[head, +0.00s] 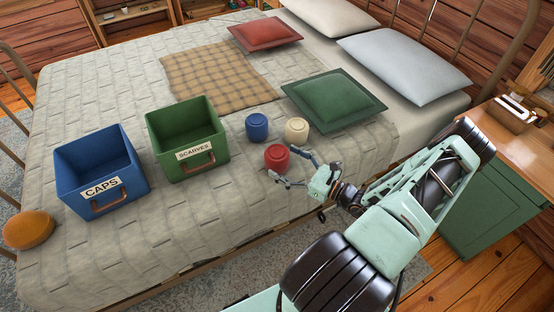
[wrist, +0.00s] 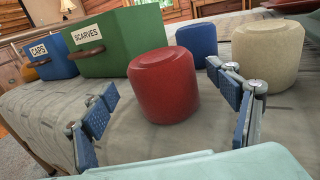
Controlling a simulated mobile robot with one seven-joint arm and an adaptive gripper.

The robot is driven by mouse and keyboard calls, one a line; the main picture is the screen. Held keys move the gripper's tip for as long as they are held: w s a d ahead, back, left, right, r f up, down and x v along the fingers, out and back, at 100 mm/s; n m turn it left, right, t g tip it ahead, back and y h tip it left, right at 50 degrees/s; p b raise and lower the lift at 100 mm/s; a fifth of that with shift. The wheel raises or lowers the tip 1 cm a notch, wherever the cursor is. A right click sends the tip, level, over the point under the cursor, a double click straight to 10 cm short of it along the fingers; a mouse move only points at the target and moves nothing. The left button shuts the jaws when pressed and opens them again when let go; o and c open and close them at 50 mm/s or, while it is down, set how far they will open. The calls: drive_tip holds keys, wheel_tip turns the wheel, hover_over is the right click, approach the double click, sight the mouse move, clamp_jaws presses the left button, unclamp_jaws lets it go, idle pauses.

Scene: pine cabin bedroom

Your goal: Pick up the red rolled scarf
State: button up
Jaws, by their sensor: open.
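The red rolled scarf (head: 276,157) stands on the bed near its front edge, in front of a blue roll (head: 257,127) and a cream roll (head: 297,131). In the wrist view the red scarf (wrist: 163,85) is centred just beyond my fingertips. My gripper (head: 293,167) is open, its two fingers apart on the near right side of the scarf. In the wrist view my gripper (wrist: 168,118) has one blue-padded finger to each side, with nothing between the pads. The scarf's far side is hidden.
A green bin labelled SCARVES (head: 187,138) and a blue bin labelled CAPS (head: 100,172) stand left of the rolls, both seemingly empty. An orange cap-like item (head: 28,229) lies at the left. A green cushion (head: 333,99) is behind the rolls. A green nightstand (head: 490,205) is at right.

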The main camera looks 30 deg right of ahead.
sight(276, 155)
drive_tip(key=x, duration=0.3)
drive_tip(key=shift+w+r, duration=0.15)
drive_tip(key=shift+w, duration=0.3)
drive_tip(key=shift+c, duration=0.7)
drive_tip(key=c, duration=1.2)
drive_tip(key=shift+r, duration=0.1)
